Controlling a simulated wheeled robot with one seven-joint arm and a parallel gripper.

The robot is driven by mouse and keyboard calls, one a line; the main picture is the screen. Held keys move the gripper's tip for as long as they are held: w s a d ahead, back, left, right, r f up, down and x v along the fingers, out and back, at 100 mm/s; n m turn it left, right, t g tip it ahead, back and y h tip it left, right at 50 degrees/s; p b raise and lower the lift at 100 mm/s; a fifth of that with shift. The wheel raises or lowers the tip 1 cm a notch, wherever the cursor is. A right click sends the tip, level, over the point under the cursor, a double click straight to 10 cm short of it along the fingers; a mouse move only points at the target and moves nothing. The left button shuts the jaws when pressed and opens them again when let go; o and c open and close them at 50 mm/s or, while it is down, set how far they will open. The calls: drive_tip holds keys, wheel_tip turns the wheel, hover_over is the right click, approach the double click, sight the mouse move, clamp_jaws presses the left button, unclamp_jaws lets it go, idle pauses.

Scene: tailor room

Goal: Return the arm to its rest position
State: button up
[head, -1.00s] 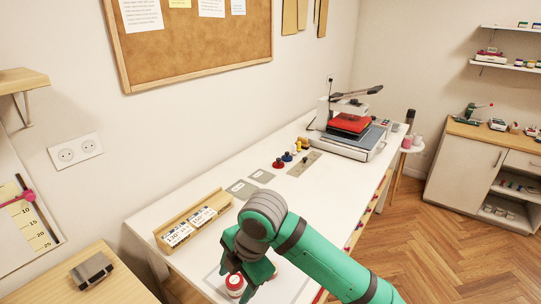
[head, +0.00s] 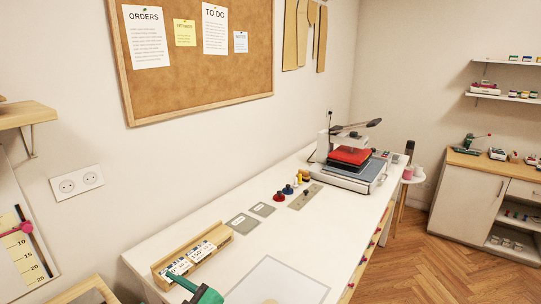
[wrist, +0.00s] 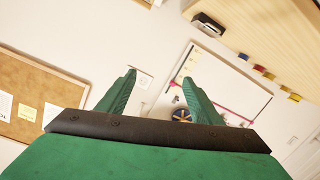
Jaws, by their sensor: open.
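My gripper (wrist: 158,82) shows in the wrist view with its two green fingers spread apart. Nothing is held between them; the wall and boards beyond show through the gap. In the head view only a small green part of my arm (head: 200,295) shows at the bottom edge, just in front of the wooden card holder (head: 190,257). The fingers cannot be made out there, and most of the arm is out of the picture.
A white table (head: 250,255) runs along the wall, with stamps (head: 288,190) and a heat press (head: 350,160) farther back. A wall shelf (head: 25,115) juts out at left. A cork board (head: 195,50) hangs above. Wooden floor (head: 440,255) at right is clear.

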drive_tip(key=s+d+f+m+t+h, duration=0.45)
drive_tip(key=s+d+f+m, duration=0.2)
drive_tip(key=f+m, duration=0.2)
drive_tip(key=s+d+f+m+t+h, duration=0.3)
drive_tip(key=s+d+f+m+h, duration=0.4)
drive_tip(key=f, duration=0.3)
drive_tip(key=s+d, duration=0.4)
drive_tip(key=s, duration=0.3)
drive_tip(key=s+d+f+g+h, duration=0.1)
drive_tip(key=s+d, duration=0.3)
drive_tip(key=s, duration=0.4)
drive_tip(key=s+d+f+h, duration=0.1)
drive_tip(key=s+d, duration=0.3)
drive_tip(key=s, duration=0.3)
drive_tip(key=shift+s, duration=0.2)
drive_tip(key=shift+c, duration=0.4)
